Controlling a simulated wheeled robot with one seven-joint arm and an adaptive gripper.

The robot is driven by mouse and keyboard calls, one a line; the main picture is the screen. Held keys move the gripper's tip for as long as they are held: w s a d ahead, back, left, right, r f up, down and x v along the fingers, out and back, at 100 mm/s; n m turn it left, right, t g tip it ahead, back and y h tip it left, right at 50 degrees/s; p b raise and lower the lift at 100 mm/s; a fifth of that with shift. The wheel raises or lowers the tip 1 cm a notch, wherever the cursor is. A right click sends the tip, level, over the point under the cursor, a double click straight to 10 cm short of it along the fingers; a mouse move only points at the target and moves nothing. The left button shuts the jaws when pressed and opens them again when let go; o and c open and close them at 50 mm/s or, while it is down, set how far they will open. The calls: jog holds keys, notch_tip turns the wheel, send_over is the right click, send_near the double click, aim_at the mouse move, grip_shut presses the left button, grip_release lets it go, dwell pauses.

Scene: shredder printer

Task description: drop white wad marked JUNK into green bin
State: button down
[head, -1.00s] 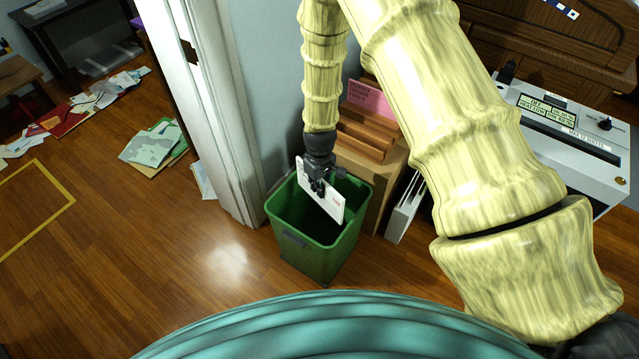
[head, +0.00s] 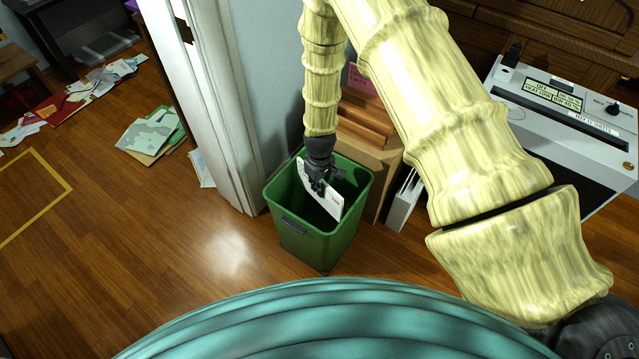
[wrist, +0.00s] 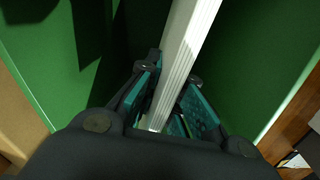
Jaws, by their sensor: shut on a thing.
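The white wad (head: 325,200) looks like a flat stack of white paper with small red print; I cannot read the word on it. My gripper (head: 320,182) is shut on it and points down over the mouth of the green bin (head: 312,243). The bin stands upright on the floor. In the wrist view the wad's layered edge (wrist: 184,50) runs between my two fingers (wrist: 165,108), with the green bin walls (wrist: 45,60) on both sides. The wad's lower end hangs within the bin opening. The bin's floor is dark and hard to see.
A white door frame (head: 200,100) stands left of the bin. A cardboard box (head: 370,160) with brown folders is close behind it. A white shredder-like machine (head: 570,130) is at right. Papers (head: 155,138) lie on the floor at left.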

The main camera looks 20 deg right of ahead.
notch_tip(320, 180, down, 21)
jog(key=b, duration=0.9)
dwell(1.1)
jog(key=shift+f+b, duration=1.5)
jog(key=shift+f, duration=1.05)
jog(key=c, duration=1.5)
grip_release()
jog(key=shift+r, duration=0.1)
notch_tip(320, 180, up, 12)
